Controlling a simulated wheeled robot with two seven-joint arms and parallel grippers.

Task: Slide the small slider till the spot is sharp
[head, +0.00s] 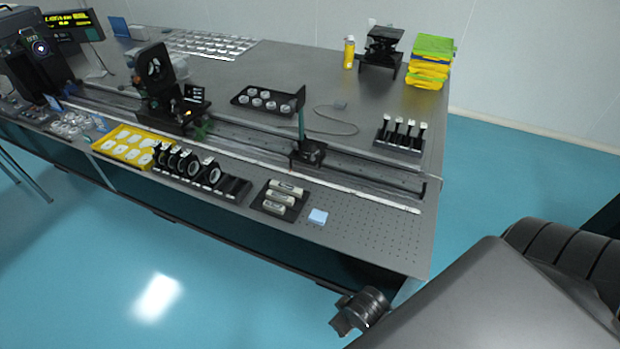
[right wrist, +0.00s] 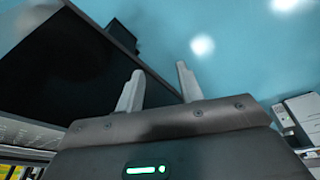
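The small slider (head: 308,153) is a dark carriage on the long rail, right of the table's middle in the head view. A thin upright post or plate (head: 301,118) stands on it. A larger dark carriage with a round mount (head: 155,68) stands further left on the same rail. No light spot can be made out. My right gripper (right wrist: 158,88) shows in the right wrist view with its two pale fingers apart and nothing between them. It is away from the slider, with blue floor behind it. My left gripper is not in view.
The rail (head: 370,180) runs along the optical table (head: 395,235). Lens holders (head: 205,172), a yellow tray (head: 118,157), a cylinder tray (head: 268,212) and a blue pad (head: 318,217) lie in front. A lens tray (head: 258,102) and dark posts (head: 400,140) stand behind.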

